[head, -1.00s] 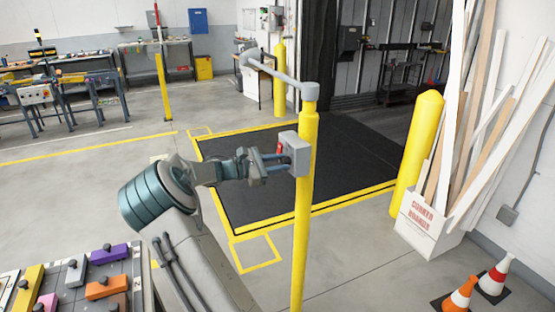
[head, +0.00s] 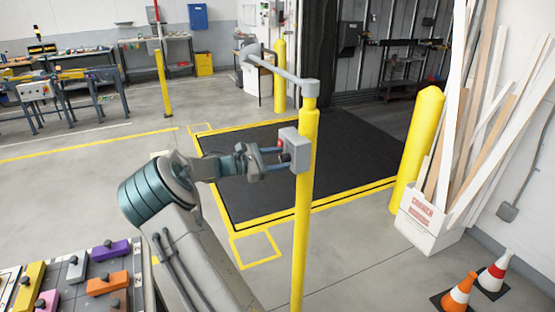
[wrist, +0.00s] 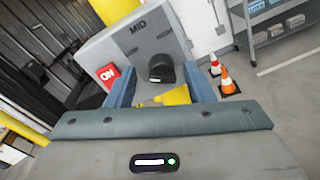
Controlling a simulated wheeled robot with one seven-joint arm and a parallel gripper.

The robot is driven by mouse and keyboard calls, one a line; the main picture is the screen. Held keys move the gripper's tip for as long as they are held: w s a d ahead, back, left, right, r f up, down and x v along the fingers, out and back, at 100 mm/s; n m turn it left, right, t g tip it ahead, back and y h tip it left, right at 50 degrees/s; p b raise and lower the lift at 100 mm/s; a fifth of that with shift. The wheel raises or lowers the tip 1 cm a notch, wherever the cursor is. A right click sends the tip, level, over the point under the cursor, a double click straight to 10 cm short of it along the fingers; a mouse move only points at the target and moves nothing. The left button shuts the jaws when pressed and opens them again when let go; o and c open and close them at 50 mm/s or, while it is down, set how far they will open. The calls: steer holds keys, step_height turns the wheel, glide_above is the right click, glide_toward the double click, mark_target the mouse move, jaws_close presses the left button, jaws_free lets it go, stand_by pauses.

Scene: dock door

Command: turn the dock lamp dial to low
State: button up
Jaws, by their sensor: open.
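The dock lamp control box (head: 299,150) is a grey box on a yellow post, below a grey lamp arm (head: 281,77). In the wrist view the box (wrist: 105,53) carries a black dial (wrist: 161,68), a red ON switch (wrist: 107,75) and a MID label above the dial. My gripper (head: 284,156) is at the box's left face. In the wrist view its two blue-grey fingers (wrist: 160,88) stand apart, one on each side of the dial, with empty space between. Whether they touch it, I cannot tell.
The yellow post (head: 305,220) stands close to my gripper. A yellow bollard (head: 416,150), a box of boards (head: 428,222) and traffic cones (head: 460,294) are to the right. A tray of coloured blocks (head: 72,285) is at lower left.

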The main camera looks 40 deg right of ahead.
steer(key=f+b+v, duration=0.1)
steer(key=b+v, duration=0.2)
steer(key=v, duration=1)
steer(key=shift+a+r+b, duration=0.25)
steer(key=shift+r+b, duration=0.05)
steer(key=shift+r, duration=0.2)
steer(key=shift+w, duration=0.1)
